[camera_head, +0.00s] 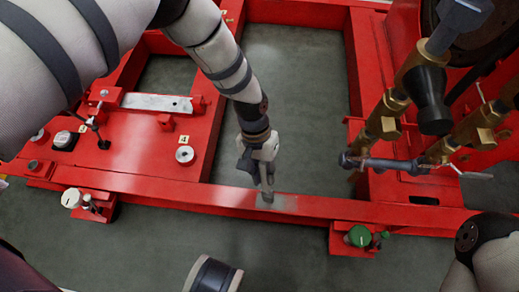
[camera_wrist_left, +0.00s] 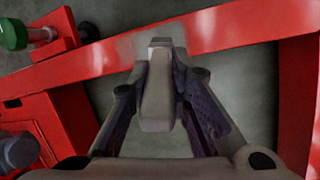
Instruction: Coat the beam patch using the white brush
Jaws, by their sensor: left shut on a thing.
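My left gripper (camera_head: 266,180) comes down over the front red beam (camera_head: 160,185). It is shut on a pale, light-grey brush (camera_wrist_left: 157,100), which points along the fingers. In the head view the brush's tip (camera_head: 267,196) is at the beam's upper face, at a greyish beam patch (camera_head: 284,203). The patch also shows in the left wrist view (camera_wrist_left: 128,46), beside and beyond the brush's end. I cannot tell whether the tip touches it or is just above. My right gripper is out of view.
A white-capped holder (camera_head: 72,198) and a green-capped holder (camera_head: 360,236) sit on brackets along the beam's front. Brass pipes (camera_head: 414,85) with a dark valve stand at right. A red plate with fittings (camera_head: 150,140) lies at left. Grey floor (camera_head: 295,85) shows between the beams.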

